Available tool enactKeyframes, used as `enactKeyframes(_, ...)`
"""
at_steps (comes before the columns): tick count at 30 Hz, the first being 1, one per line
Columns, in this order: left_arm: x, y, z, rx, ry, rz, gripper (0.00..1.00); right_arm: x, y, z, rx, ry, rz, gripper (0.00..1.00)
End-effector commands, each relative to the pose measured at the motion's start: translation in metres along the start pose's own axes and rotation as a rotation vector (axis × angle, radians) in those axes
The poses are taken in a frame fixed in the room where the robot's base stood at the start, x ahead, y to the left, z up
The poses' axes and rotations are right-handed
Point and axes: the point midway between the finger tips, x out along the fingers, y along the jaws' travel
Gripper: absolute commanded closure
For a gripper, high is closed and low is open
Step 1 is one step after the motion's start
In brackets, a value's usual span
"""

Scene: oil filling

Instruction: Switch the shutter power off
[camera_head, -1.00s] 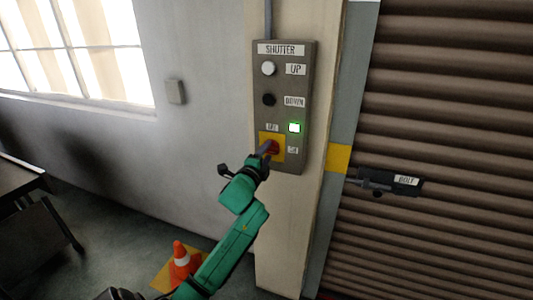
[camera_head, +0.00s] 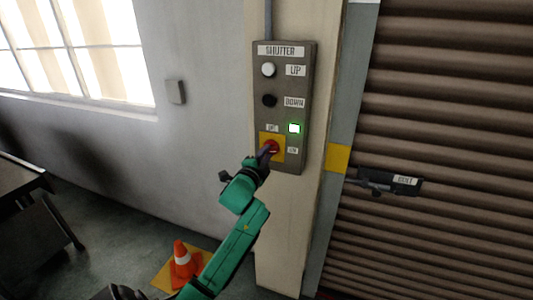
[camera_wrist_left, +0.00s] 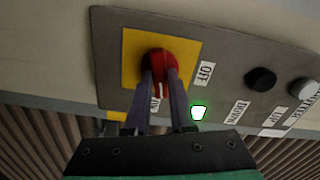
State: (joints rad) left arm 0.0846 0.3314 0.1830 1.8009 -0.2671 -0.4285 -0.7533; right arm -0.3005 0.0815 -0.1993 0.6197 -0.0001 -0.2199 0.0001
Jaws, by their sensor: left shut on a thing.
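The grey shutter panel (camera_head: 284,85) is fixed to a pale pillar. Its red rotary knob (camera_head: 270,146) sits on a yellow plate low on the panel; it also shows in the left wrist view (camera_wrist_left: 159,60). The knob's white mark points toward the ON label, partly hidden by a finger. The OFF label (camera_wrist_left: 205,73) is at the right of the knob in the wrist view. The green light (camera_head: 294,128) is lit. My left gripper (camera_head: 265,156) is shut on the knob, its fingers on either side of the grip. My right gripper is not in view.
A white UP button (camera_head: 268,69) and a black DOWN button (camera_head: 269,100) are above the knob. The ribbed shutter (camera_head: 450,100) with a bolt (camera_head: 392,183) is at the right. An orange cone (camera_head: 183,262) stands on the floor beside my left arm.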

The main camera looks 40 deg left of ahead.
Motion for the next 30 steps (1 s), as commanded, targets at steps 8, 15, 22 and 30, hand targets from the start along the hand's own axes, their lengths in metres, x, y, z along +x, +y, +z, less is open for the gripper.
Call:
enactKeyframes(8,0.000,-0.002,-0.001,-0.260,-0.001,0.001,1.00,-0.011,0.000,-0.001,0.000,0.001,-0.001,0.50)
enactKeyframes(15,0.000,-0.002,-0.001,-0.488,0.000,0.000,1.00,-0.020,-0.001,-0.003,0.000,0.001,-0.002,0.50)
enactKeyframes(22,0.000,-0.002,-0.001,-0.707,-0.001,0.000,1.00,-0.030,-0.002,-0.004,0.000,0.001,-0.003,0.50)
enactKeyframes(30,0.000,-0.002,-0.001,-0.961,-0.001,0.001,1.00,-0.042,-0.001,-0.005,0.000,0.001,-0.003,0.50)
